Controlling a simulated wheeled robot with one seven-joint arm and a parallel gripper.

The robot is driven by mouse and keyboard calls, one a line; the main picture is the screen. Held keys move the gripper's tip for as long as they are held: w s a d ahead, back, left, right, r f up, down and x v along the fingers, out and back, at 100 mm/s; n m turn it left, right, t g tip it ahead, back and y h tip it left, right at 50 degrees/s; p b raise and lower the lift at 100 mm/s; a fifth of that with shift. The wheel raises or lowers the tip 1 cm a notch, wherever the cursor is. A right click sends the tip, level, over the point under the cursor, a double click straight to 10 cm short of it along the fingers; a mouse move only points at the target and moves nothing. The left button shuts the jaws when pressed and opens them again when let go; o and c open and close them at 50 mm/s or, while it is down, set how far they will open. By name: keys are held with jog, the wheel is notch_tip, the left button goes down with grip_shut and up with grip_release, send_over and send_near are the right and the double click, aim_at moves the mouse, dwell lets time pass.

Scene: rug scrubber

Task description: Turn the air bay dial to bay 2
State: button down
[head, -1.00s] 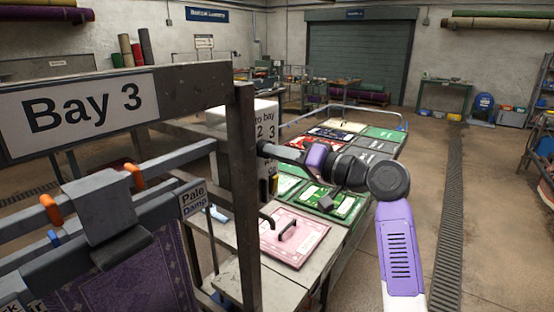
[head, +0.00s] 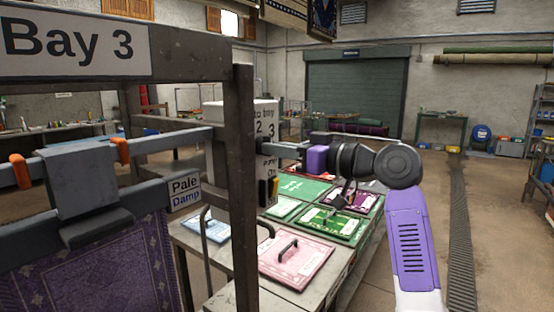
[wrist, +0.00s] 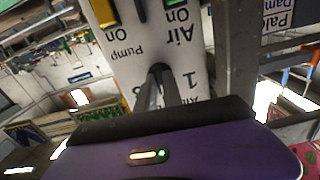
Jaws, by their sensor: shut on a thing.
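In the wrist view the panel (wrist: 135,72) appears upside down, with "Air On", "Pump On" and a "1" readable. My gripper (head: 283,148) reaches left to the panel face. In the wrist view my gripper (wrist: 163,85) has its fingers close together at the bay lettering, shut on the air bay dial. The dial itself is mostly hidden by the fingers, so I cannot tell its pointer's setting.
A dark post (head: 242,190) of the Bay 3 frame stands close left of the panel. A purple rug (head: 95,265) hangs at left. Below my arm, a bench carries a pink board (head: 297,262) with a handle and green boards (head: 335,222). Open floor lies right.

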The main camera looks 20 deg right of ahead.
jog(key=shift+n, duration=0.3)
jog(key=c, duration=1.5)
grip_release()
jog(key=shift+s+d, duration=0.1)
jog(key=b+v, duration=0.1)
jog(key=v, duration=0.6)
jog(key=shift+s+d, duration=0.15)
jog(key=shift+s, duration=0.1)
